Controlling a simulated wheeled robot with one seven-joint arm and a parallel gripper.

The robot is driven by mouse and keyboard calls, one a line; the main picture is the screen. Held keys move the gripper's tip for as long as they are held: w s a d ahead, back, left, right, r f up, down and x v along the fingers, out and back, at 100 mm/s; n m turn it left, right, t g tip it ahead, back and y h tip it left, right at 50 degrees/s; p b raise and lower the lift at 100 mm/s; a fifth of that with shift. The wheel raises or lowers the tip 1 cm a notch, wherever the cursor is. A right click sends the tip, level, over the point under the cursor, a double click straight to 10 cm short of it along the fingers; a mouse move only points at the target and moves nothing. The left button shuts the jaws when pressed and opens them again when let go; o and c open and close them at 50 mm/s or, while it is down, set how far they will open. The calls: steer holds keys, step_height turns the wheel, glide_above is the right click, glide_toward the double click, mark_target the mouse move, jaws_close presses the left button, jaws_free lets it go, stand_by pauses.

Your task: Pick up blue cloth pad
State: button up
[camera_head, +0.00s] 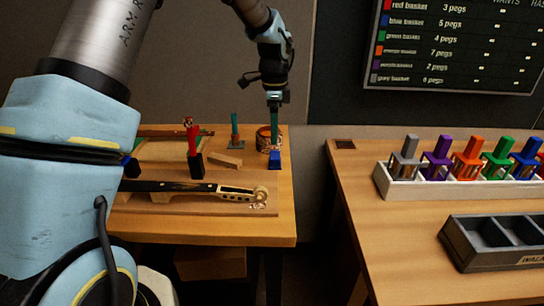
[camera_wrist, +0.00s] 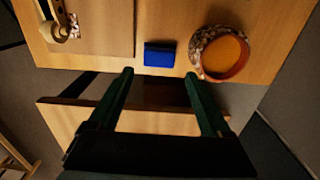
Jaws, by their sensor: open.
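The blue cloth pad (camera_head: 276,160) is a small blue block lying at the right edge of the left bench. In the wrist view the pad (camera_wrist: 159,54) lies flat near the bench edge, just beyond the fingertips and roughly centred between their lines. My gripper (camera_head: 274,142) points down over that corner, its green fingers ending just above the pad in the picture. In the wrist view my gripper (camera_wrist: 158,74) has its two fingers wide apart with nothing between them. The exact height above the pad cannot be told.
A round pot (camera_wrist: 222,58) with an orange inside stands close beside the pad. A violin neck (camera_head: 190,187) lies on a board in front. Upright red (camera_head: 192,140) and green (camera_head: 234,130) tools stand nearby. A second bench (camera_head: 400,240) holds a rack of coloured pieces.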

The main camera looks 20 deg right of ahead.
mark_target(275, 155)
step_height(275, 155, down, 4)
steer(key=shift+p, duration=0.45)
steer(key=shift+s+d+f+p, duration=0.1)
steer(key=shift+f+p, duration=1.2)
steer(key=shift+f, duration=1.25)
steer(key=c, duration=1)
